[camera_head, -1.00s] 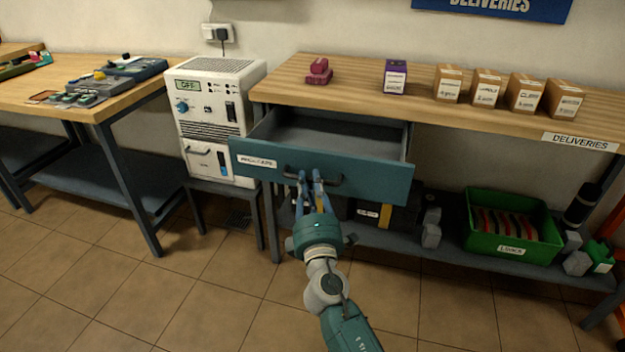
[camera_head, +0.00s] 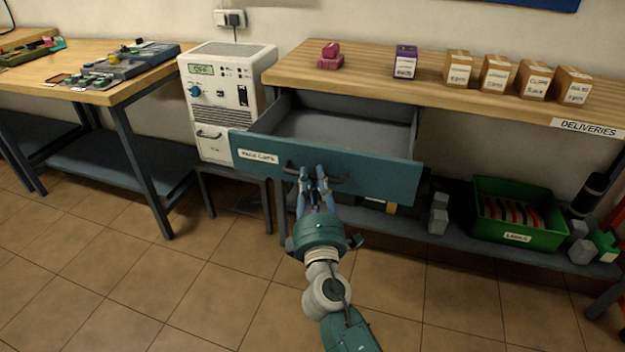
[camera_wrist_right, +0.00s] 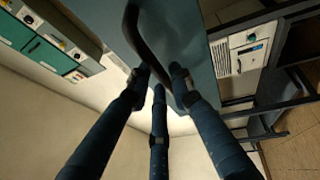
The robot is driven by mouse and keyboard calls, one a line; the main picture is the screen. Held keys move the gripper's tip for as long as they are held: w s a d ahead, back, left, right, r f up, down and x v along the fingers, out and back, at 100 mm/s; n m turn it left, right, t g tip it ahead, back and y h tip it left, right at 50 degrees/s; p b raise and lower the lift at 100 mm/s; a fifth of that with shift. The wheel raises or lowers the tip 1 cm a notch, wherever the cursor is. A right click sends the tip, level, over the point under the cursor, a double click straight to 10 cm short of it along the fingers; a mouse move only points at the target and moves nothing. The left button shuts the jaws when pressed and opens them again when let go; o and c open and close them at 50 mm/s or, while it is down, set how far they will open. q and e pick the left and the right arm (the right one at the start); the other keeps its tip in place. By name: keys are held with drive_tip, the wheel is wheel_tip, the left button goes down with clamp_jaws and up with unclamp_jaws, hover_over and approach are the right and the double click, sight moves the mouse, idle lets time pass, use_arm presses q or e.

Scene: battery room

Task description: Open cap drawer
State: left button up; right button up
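The cap drawer (camera_head: 375,176) is a teal drawer under the wooden bench top, with a white label that seems to read "MACH CAPS". It is pulled well out, and the grey interior that shows looks empty. Its dark bar handle (camera_head: 338,180) is on the front face. My right gripper (camera_head: 312,172) is at the left part of this handle, its blue fingers closed around the bar. In the right wrist view the handle (camera_wrist_right: 150,45) passes between the fingers of the gripper (camera_wrist_right: 160,78). My left gripper is not in view.
A white device (camera_head: 228,85) with an "OFF" display stands left of the drawer. The bench top (camera_head: 370,80) holds a purple box (camera_head: 405,62), pink blocks (camera_head: 330,56) and several cardboard boxes. A green crate (camera_head: 540,236) sits on the lower shelf. The tiled floor in front is clear.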

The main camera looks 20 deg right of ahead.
drive_tip(key=shift+o, duration=1)
drive_tip(key=v, duration=1.2)
drive_tip(key=shift+f, duration=0.1)
